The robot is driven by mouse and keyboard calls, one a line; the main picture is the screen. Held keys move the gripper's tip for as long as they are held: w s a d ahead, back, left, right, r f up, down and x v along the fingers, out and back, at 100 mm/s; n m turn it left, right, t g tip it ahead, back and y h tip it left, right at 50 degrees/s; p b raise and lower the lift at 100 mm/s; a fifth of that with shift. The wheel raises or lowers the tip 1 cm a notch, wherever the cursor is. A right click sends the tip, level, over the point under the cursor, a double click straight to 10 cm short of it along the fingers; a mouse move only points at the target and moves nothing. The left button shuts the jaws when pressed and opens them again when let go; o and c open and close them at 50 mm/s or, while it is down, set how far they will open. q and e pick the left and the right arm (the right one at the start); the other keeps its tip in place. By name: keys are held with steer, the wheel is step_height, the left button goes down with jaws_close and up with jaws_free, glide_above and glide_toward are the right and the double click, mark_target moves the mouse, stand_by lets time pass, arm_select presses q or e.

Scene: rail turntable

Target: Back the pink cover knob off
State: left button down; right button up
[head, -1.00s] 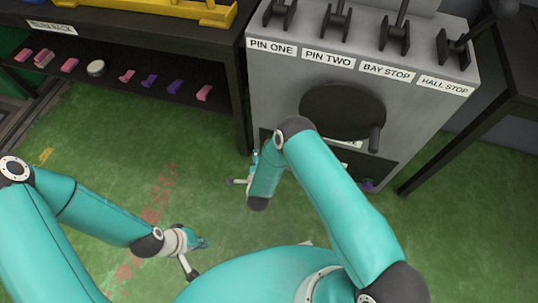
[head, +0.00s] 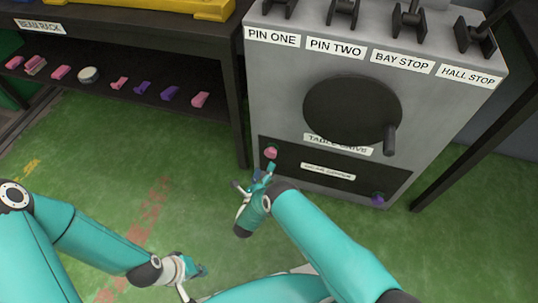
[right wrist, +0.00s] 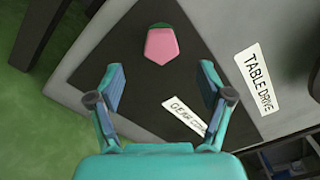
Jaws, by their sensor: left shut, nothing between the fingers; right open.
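The pink cover knob (head: 271,153) sits at the upper left corner of the dark cover plate (head: 300,180) low on the grey cabinet. In the right wrist view the pink knob (right wrist: 161,45) has a pointed end and a green edge behind it. My right gripper (head: 262,176) is just below and in front of the knob. In the right wrist view my right gripper (right wrist: 161,85) is open, with the knob beyond its fingertips and nothing between them. My left gripper (head: 195,275) is shut and empty, low over the green floor.
A purple knob (head: 378,198) is at the plate's lower right. A round dark handwheel (head: 345,108) with a protruding handle is above the plate, with labelled levers on top. A dark shelf (head: 120,95) at left holds several pink and purple pieces. Green floor lies open between.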

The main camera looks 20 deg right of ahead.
mark_target(269, 155)
steer(key=b+x, duration=0.2)
steer(key=x, duration=0.6)
steer(key=shift+w+d, duration=0.1)
steer(key=shift+d, duration=0.05)
steer(key=c, duration=1)
steer(key=shift+c, duration=0.9)
steer(key=shift+f+n+b, duration=0.1)
steer(key=shift+n+b, duration=0.2)
